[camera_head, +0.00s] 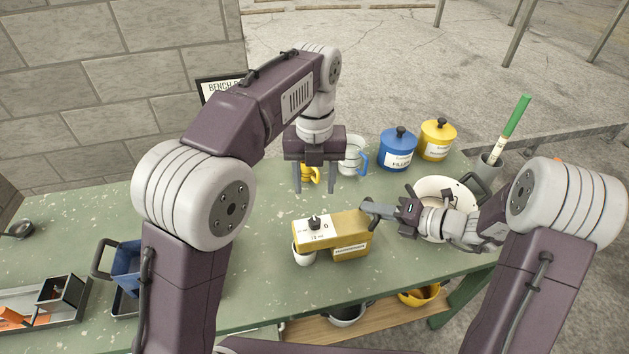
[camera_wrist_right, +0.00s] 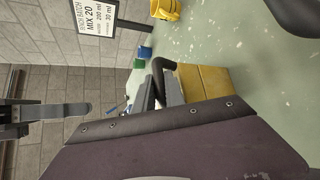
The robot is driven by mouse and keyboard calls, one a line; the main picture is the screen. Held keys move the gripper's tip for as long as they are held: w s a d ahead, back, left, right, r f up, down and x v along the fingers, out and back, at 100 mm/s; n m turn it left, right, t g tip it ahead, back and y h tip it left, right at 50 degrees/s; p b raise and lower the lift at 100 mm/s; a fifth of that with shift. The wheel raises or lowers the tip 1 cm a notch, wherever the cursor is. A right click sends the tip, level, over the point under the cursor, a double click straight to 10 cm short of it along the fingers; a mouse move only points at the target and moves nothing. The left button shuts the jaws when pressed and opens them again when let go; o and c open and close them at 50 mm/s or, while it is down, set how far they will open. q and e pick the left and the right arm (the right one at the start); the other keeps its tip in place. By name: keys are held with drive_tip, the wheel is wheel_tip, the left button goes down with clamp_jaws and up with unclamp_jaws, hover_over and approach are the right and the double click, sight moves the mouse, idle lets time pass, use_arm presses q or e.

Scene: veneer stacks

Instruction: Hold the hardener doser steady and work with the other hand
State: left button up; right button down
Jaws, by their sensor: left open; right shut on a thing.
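The hardener doser (camera_head: 352,246) is a yellow box with a white top plate and a black knob, standing on the green bench. My right gripper (camera_head: 368,208) is shut on the doser's dark handle at its far right corner. The handle (camera_wrist_right: 164,72) and the yellow body (camera_wrist_right: 205,80) also show in the right wrist view. A white cup (camera_head: 304,257) stands under the doser's left end, partly hidden. My left gripper (camera_head: 314,188) is open and points down behind the doser. A yellow mug (camera_head: 309,174) shows between its fingers; I cannot tell whether they surround it.
A clear jug (camera_head: 352,157), a blue filler pot (camera_head: 397,150) and a yellow pot (camera_head: 437,140) stand at the back. A white bowl (camera_head: 432,187) lies behind my right wrist. A blue container (camera_head: 126,262) is at left.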

use_arm(q)
drive_tip(key=shift+r, duration=0.2)
wheel_tip(320, 180, up, 7)
use_arm(e)
drive_tip(key=c, duration=1.3)
unclamp_jaws()
use_arm(q)
drive_tip(key=shift+f, duration=0.1)
use_arm(e)
drive_tip(key=shift+s+d+r, duration=0.15)
drive_tip(key=shift+s+d, duration=0.05)
drive_tip(key=shift+d, duration=0.15)
use_arm(q)
wheel_tip(320, 180, up, 6)
drive_tip(key=p, duration=0.6)
use_arm(e)
drive_tip(key=v, duration=1.8)
drive_tip(key=shift+s+r, duration=0.1)
drive_tip(key=shift+r, duration=0.1)
